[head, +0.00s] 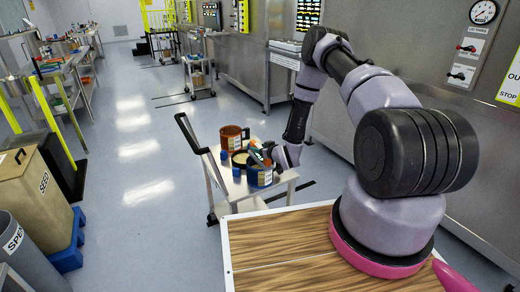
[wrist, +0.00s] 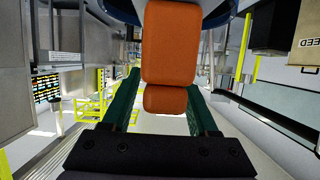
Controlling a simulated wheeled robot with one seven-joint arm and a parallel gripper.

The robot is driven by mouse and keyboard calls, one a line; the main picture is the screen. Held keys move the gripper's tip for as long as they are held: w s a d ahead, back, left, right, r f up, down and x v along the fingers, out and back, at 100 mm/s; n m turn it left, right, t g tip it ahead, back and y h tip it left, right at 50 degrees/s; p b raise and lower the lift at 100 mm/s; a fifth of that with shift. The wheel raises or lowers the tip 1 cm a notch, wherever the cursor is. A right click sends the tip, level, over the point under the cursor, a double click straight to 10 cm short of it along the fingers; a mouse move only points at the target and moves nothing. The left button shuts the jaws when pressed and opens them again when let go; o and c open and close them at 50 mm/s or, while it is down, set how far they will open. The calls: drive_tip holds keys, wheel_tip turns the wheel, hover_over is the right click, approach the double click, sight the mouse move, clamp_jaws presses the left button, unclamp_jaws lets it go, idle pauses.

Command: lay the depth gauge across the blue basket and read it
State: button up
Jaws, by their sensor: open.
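The blue basket (head: 261,180) is a round container with a pale label, at the right side of a small metal cart in the head view. My gripper (head: 262,156) is at its top, partly in front of its rim. In the wrist view my gripper's green fingers (wrist: 166,97) stand apart on both sides of an orange two-part block (wrist: 170,42). The block may be the depth gauge's handle; I cannot tell for sure. A gap shows beside the block's lower part. A dark blue curved edge at the top of the wrist view may be the basket rim.
On the cart (head: 217,181) are an orange-brown container (head: 231,137), a dark container with cream contents (head: 240,160) and two small blue pieces. A wood-topped surface (head: 290,250) is in front. Open floor lies left of the cart; steel cabinets stand right.

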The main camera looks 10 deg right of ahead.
drive_tip(key=v, duration=1.2)
drive_tip(key=w+d+r+m+g+h, duration=0.1)
drive_tip(key=w+d+r, duration=0.1)
drive_tip(key=r, duration=0.6)
drive_tip(key=w+d+r+g+h, duration=0.1)
drive_tip(key=w+d+r+h, duration=0.15)
drive_tip(key=r, duration=0.55)
drive_tip(key=s+d+r+m+g, duration=0.15)
drive_tip(key=s+r, duration=0.25)
drive_tip(key=r, duration=1)
drive_tip(key=s+r+m+g, duration=0.1)
drive_tip(key=s+r+m, duration=0.2)
drive_tip(key=s+r, duration=0.9)
drive_tip(key=s+a+r+m+g, duration=0.1)
drive_tip(key=s+a+r, duration=0.1)
drive_tip(key=s, duration=0.7)
drive_tip(key=s+a+r+m+g+y, duration=0.1)
drive_tip(key=s+r, duration=0.3)
drive_tip(key=s, duration=0.5)
drive_tip(key=shift+a, duration=0.4)
